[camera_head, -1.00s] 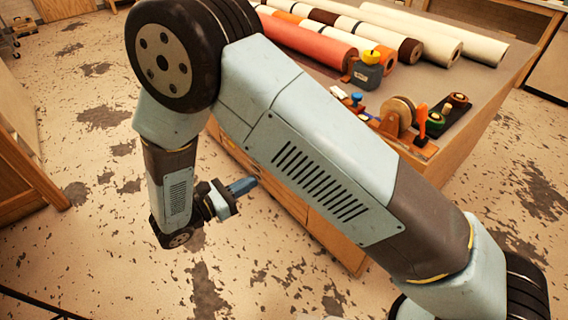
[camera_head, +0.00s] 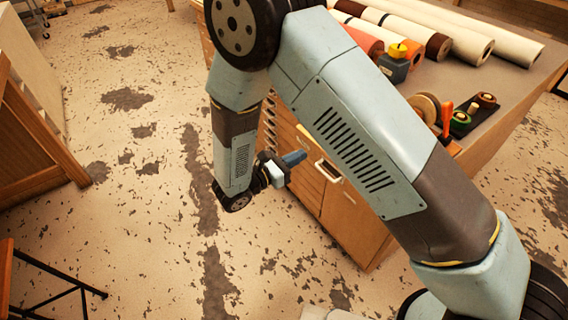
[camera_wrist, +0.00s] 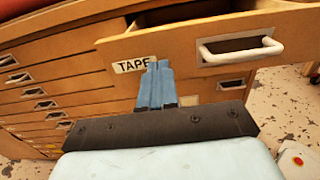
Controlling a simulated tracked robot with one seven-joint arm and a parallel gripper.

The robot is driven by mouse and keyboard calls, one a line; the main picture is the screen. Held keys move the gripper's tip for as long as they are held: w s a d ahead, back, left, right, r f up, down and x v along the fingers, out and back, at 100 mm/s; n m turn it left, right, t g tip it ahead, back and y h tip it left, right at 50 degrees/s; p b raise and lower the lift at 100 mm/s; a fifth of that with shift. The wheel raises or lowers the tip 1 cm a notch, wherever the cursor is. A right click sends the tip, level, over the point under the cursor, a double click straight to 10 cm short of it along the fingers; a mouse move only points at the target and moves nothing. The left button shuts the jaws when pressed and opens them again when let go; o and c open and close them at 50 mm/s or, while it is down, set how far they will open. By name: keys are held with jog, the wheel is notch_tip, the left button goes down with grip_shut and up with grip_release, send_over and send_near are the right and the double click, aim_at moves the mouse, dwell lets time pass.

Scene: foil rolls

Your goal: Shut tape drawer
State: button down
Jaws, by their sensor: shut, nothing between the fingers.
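The tape drawer (camera_wrist: 190,52) stands pulled out from the wooden cabinet in the wrist view, with its dark inside showing over the top edge. Its front carries a white "TAPE" label (camera_wrist: 133,65) and a white bar handle (camera_wrist: 240,50). In the head view the handle (camera_head: 329,171) shows just right of my gripper (camera_head: 294,159). My gripper's blue fingers (camera_wrist: 156,84) are together and empty. In the wrist view they overlap the drawer front just right of the label; I cannot tell whether they touch it.
The cabinet (camera_head: 350,220) has several shut drawers with small label holders, left of and below the tape drawer. Rolls (camera_head: 470,35) and a tape dispenser (camera_head: 395,65) lie on its top. A wooden stand (camera_head: 35,140) is at left. Open floor (camera_head: 150,220) lies between.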

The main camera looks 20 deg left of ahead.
jog(key=shift+x, duration=0.95)
